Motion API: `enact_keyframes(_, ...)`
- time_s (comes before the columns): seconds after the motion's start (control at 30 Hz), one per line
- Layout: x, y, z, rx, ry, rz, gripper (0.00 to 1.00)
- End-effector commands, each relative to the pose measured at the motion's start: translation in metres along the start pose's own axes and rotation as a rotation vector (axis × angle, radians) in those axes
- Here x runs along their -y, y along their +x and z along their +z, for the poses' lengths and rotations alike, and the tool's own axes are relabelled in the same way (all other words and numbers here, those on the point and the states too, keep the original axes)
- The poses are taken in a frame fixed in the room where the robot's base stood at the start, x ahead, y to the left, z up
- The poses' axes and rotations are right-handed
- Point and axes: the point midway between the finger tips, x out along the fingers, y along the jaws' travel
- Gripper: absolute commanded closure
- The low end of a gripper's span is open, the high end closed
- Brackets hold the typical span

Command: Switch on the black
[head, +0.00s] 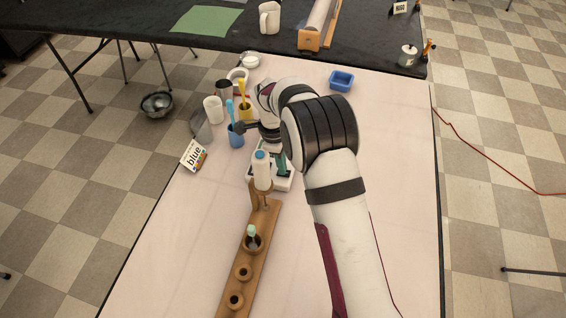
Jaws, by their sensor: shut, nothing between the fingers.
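A small white device (254,184) with a dark green part stands on the pale table near the middle, partly hidden by my arm and a white bottle. No black switch can be made out on it. My gripper (241,127) shows as a dark, narrow shape at the end of my bent arm, shut and empty. It points left, above or beside the blue cup (236,140); the exact gap is unclear. A dark cup (223,88) stands farther back, left of my wrist.
A white bottle with a blue cap (262,172) stands at the far end of a wooden rack (262,222) with round holders. A blue tray (342,80) lies back right.

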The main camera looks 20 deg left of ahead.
Motion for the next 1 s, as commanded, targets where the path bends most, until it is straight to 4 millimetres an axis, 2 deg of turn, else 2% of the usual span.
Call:
enact_keyframes(0.17, 0.001, -0.018, 0.001, 0.002, 0.001, -0.003, 1.0)
enact_keyframes(0.4, 0.001, -0.077, 0.001, 0.003, 0.0, -0.005, 1.0)
enact_keyframes(0.6, 0.0, -0.119, 0.0, 0.002, 0.001, -0.003, 1.0)
enact_keyframes(0.8, 0.0, -0.138, 0.0, 0.001, 0.0, 0.0, 1.0)
enact_keyframes(1.0, 0.0, -0.14, 0.0, 0.0, -0.001, 0.0, 1.0)
